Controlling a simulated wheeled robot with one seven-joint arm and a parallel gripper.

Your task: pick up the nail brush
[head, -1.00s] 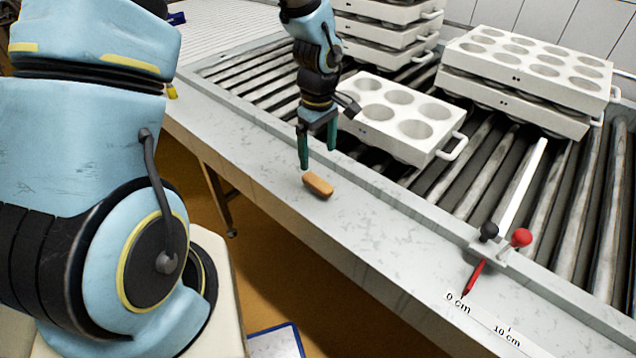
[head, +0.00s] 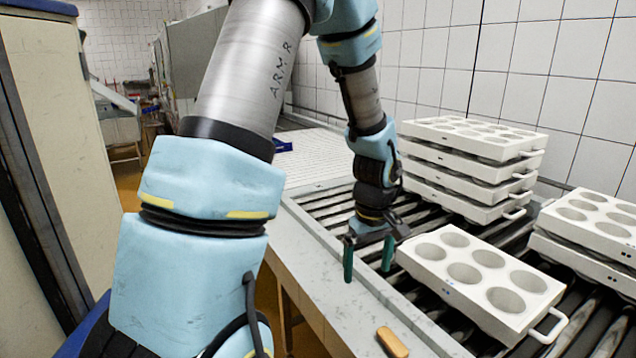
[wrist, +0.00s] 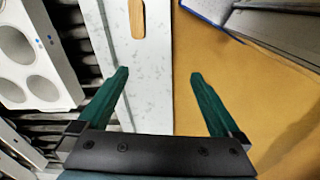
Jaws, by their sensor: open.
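The nail brush (head: 392,342) is a small tan-brown block with rounded ends. It lies on the pale stone-like ledge at the bottom of the head view. In the wrist view part of it (wrist: 137,18) shows at the top edge, cut off by the frame. My gripper (head: 368,270) has two green fingers pointing down, spread apart with nothing between them. It is above the ledge, up and to the left of the brush in the head view. In the wrist view the open fingers (wrist: 160,75) are well apart from the brush.
A white mould tray (head: 425,272) with round cups sits on the rollers right beside my gripper. A stack of mould trays (head: 460,172) stands behind it, another (head: 585,250) at the right. The ledge (head: 335,300) is clear around the brush; its edge drops to the orange floor (wrist: 240,110).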

